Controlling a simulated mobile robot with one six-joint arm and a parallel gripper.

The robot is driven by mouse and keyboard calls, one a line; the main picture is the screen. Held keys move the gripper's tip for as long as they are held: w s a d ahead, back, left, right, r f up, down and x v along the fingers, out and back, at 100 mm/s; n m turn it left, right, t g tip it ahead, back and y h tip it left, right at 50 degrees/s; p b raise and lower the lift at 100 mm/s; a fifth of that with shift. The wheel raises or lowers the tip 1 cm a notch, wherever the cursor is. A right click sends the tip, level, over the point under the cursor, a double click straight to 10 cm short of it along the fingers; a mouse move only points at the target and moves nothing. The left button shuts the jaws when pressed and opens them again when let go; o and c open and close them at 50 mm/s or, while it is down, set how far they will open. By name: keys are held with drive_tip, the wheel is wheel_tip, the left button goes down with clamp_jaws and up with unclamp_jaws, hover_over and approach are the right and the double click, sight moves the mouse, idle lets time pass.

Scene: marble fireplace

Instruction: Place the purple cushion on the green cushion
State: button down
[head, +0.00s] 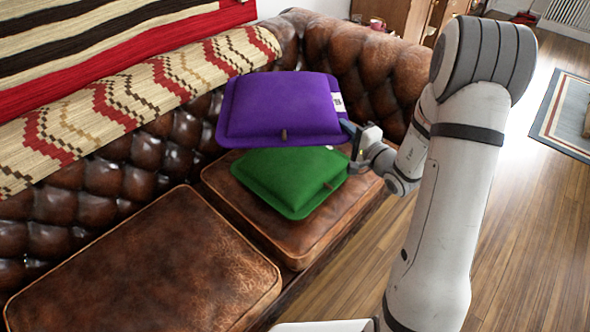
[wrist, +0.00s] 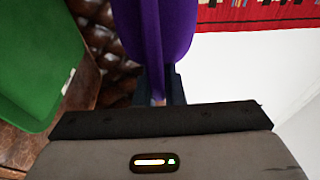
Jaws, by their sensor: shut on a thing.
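The purple cushion (head: 280,108) is held in the air above the sofa in the head view, roughly level. My gripper (head: 352,136) is shut on its right edge, near a white label. In the wrist view the purple cushion (wrist: 165,35) runs edge-on between the jaws (wrist: 158,92). The green cushion (head: 290,180) lies on the right seat of the brown leather sofa, below the purple cushion, which hides its back part. The green cushion also shows at the left of the wrist view (wrist: 35,60). A gap between the two cushions is hard to judge in the head view.
The tufted sofa back (head: 140,150) rises behind the cushions, with a patterned throw (head: 150,100) over it. The sofa arm (head: 365,75) stands at the far end. The left seat (head: 150,270) is bare. Wooden floor (head: 520,220) lies to the right.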

wheel_tip(320, 180, down, 8)
drive_tip(key=b, duration=1.2)
drive_tip(key=shift+w+d+b, duration=0.15)
drive_tip(key=shift+d+b, duration=0.15)
drive_tip(key=shift+d, duration=0.05)
wheel_tip(320, 180, down, 10)
drive_tip(key=b, duration=0.3)
drive_tip(key=shift+r, duration=0.2)
drive_tip(key=shift+f+b, duration=0.2)
drive_tip(key=shift+b, duration=0.25)
drive_tip(key=c, duration=1.5)
unclamp_jaws()
drive_tip(key=shift+r, duration=0.1)
